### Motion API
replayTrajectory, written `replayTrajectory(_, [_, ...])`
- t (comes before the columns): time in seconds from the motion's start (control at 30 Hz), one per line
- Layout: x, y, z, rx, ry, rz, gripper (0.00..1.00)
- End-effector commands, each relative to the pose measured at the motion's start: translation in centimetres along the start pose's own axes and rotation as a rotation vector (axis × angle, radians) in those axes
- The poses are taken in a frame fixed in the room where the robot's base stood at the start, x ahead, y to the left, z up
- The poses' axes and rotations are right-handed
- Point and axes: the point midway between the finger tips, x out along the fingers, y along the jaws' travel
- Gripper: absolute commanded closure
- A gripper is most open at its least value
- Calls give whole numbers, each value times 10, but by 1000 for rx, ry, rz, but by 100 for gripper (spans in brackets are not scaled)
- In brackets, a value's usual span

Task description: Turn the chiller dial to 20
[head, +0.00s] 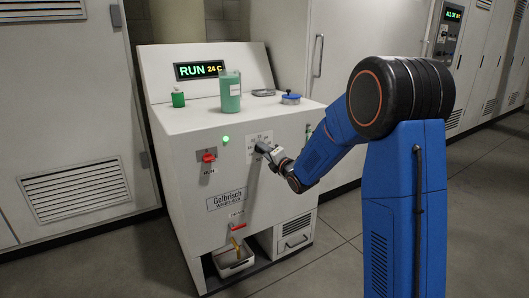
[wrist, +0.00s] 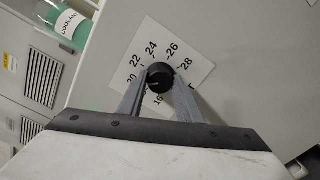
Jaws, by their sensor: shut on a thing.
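The chiller dial (wrist: 159,72) is a round black knob on a white number plate (wrist: 184,52) in the wrist view. The numbers 16, 20, 22, 24, 26 and 28 can be read around it. My gripper (wrist: 159,84) is shut on the dial, one finger on each side. The fingers cover part of the scale, and I cannot tell for sure which number the dial's mark faces. In the head view, my gripper (head: 266,149) is at the plate on the chiller's (head: 180,140) front, hiding the dial. The chiller's display (head: 199,70) reads RUN 24 C.
A green coolant bottle (head: 230,92), a small green bottle (head: 178,97) and a blue-lidded tin (head: 291,98) stand on the chiller's top. A red switch (head: 209,158) is left of the dial.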

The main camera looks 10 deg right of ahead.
Motion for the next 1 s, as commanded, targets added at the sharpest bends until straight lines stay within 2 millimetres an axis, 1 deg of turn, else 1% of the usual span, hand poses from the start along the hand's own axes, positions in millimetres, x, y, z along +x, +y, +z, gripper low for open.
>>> replayTrajectory(0.03, [-1,-2,-2,1,4,-5,91])
replayTrajectory(0.07, [-1,-2,-2,1,4,-5,61])
replayTrajectory(0.1, [-1,-2,-2,1,4,-4,52])
replayTrajectory(0.13, [-1,-2,-2,1,3,-4,50])
replayTrajectory(0.43, [-1,-1,-1,1,1,-2,50])
replayTrajectory(0.57, [-10,-1,0,1,1,-2,50])
replayTrajectory(0.67, [-24,0,0,1,0,-2,50])
replayTrajectory(1.0, [-92,0,0,0,0,-3,50])
